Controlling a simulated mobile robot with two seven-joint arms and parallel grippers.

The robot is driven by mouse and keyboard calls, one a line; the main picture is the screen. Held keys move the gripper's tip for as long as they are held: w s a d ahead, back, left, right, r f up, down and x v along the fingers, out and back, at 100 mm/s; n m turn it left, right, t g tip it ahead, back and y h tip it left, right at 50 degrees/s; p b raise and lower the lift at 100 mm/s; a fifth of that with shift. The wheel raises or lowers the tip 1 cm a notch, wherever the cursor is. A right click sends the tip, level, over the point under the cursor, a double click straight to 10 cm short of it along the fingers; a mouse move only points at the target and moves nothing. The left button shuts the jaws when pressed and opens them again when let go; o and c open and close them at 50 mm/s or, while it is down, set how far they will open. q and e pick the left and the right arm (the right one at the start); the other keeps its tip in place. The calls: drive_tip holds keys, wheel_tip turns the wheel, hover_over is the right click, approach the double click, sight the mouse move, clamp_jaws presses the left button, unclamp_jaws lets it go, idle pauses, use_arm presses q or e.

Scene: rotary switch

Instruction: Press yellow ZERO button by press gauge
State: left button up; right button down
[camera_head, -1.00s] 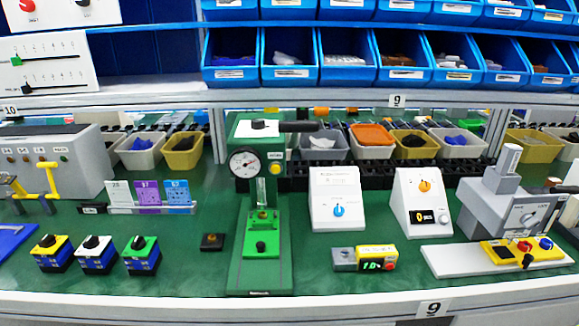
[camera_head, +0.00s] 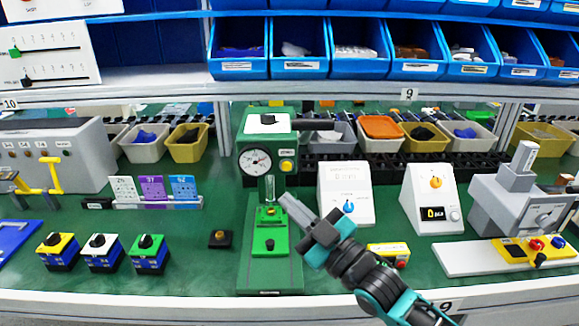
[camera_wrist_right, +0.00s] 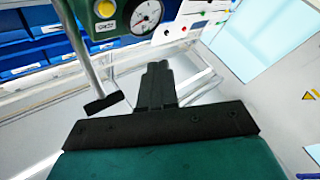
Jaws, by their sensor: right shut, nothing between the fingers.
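The green press (camera_head: 270,215) stands on the bench, with a round dial gauge (camera_head: 255,161) on its head. The yellow ZERO button (camera_head: 286,165) is just right of the gauge. In the right wrist view the picture is turned over, and the button (camera_wrist_right: 105,9) shows left of the gauge (camera_wrist_right: 146,13) at the top edge. My right gripper (camera_head: 284,198) is shut and empty. In the head view its tips appear below the button and just right of the press column, apart from the button. My left gripper is not in view.
A black press handle (camera_head: 313,124) sticks out right of the press head. A white box with a blue knob (camera_head: 346,190) stands to the right. A small yellow unit (camera_head: 390,252) is partly hidden by my right arm. Blue bins (camera_head: 300,50) line the shelf above.

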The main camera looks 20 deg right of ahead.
sight(287, 166)
drive_tip(key=w+b, duration=0.1)
drive_tip(key=w, duration=0.1)
drive_tip(key=w+d+b, duration=0.1)
drive_tip(key=w, duration=0.2)
drive_tip(key=w+d+b, duration=0.1)
drive_tip(key=w+b, duration=0.1)
drive_tip(key=w, duration=0.1)
drive_tip(key=shift+w+d, duration=0.1)
drive_tip(key=shift+d, duration=0.1)
drive_tip(key=shift+w, duration=0.15)
idle(1.5)
drive_tip(key=shift+w, duration=0.1)
idle(0.3)
drive_tip(key=shift+w+d, duration=0.15)
drive_tip(key=shift+w, duration=0.15)
